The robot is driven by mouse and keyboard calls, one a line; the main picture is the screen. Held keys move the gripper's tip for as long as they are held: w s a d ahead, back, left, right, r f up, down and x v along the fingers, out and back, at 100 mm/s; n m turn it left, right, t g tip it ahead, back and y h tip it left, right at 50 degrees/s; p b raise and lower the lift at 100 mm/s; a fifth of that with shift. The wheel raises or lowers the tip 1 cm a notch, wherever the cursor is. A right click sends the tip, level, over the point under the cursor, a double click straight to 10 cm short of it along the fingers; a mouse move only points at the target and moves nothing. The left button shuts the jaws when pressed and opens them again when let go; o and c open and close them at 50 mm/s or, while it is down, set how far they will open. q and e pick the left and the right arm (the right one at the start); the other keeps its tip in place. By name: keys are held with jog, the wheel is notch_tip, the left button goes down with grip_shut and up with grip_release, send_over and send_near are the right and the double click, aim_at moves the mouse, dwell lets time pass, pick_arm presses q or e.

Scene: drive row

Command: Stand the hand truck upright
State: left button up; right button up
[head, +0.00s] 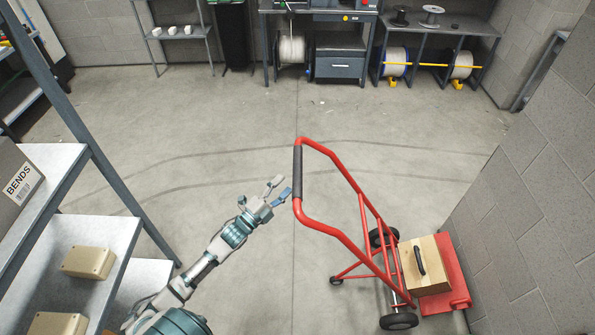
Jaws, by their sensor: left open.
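A red hand truck (368,225) leans back on its wheels at the right, with its handle toward the middle of the head view. Its dark grip (297,172) is at the handle's left end. A wooden box (427,282) with a black handle sits at its red toe plate (457,265). My left gripper (280,188) is open, with its fingers just left of the dark grip. A small gap seems to lie between them, though contact is hard to judge. My right gripper is not in view.
A metal shelf with a box marked BENDS (17,188) and tan boxes (88,262) stands close at the left. A block wall (530,210) stands close behind the toe plate. A workbench with cable reels (291,48) is at the back. The middle floor is clear.

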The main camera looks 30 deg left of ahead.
aim_at(298, 171)
pick_arm(q)
jog(key=x, duration=0.7)
jog(key=shift+w+d+r, duration=0.1)
jog(key=shift+w+d, duration=0.05)
jog(key=shift+w, duration=0.1)
grip_shut()
